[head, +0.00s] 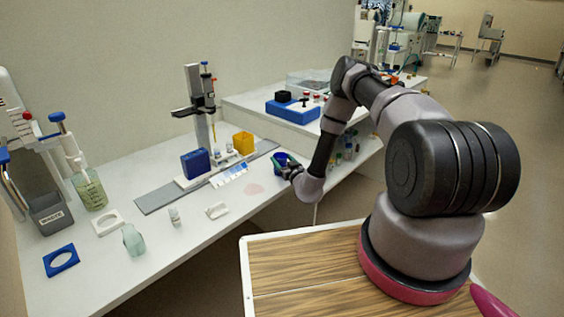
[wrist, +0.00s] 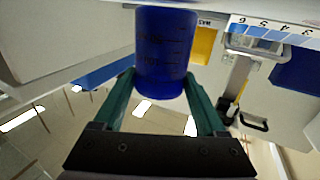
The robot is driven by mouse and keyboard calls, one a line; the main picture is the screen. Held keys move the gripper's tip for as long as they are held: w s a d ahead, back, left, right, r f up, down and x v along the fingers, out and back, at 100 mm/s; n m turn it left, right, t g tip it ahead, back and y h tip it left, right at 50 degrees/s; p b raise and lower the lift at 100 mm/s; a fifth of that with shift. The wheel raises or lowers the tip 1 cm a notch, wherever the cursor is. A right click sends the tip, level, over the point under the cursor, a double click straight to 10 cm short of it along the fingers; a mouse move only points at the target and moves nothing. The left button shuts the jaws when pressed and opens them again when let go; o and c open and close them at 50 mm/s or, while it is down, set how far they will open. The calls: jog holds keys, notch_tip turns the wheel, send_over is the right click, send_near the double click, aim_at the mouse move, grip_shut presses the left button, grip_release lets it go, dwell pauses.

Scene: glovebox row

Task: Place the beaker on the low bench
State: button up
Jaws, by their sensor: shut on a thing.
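A blue beaker (wrist: 165,52) with dark graduation marks is between the green fingers of my gripper (wrist: 163,95) in the wrist view. The fingers press on it from both sides. In the head view, the beaker (head: 281,157) is small and partly hidden by my gripper (head: 284,166), at the front edge of the long white bench (head: 155,250). I cannot tell whether the beaker touches the bench top. This bench is lower than the raised white bench section (head: 245,103) behind it on the right.
A pipette stand (head: 197,95), a blue block (head: 196,163) and a yellow box (head: 243,142) stand left of my gripper. A clear beaker with yellowish liquid (head: 90,192) and a waste bin (head: 50,217) are at far left.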

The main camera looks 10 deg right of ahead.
jog(key=shift+f, duration=0.25)
jog(key=o, duration=1.4)
jog(key=shift+f, duration=0.15)
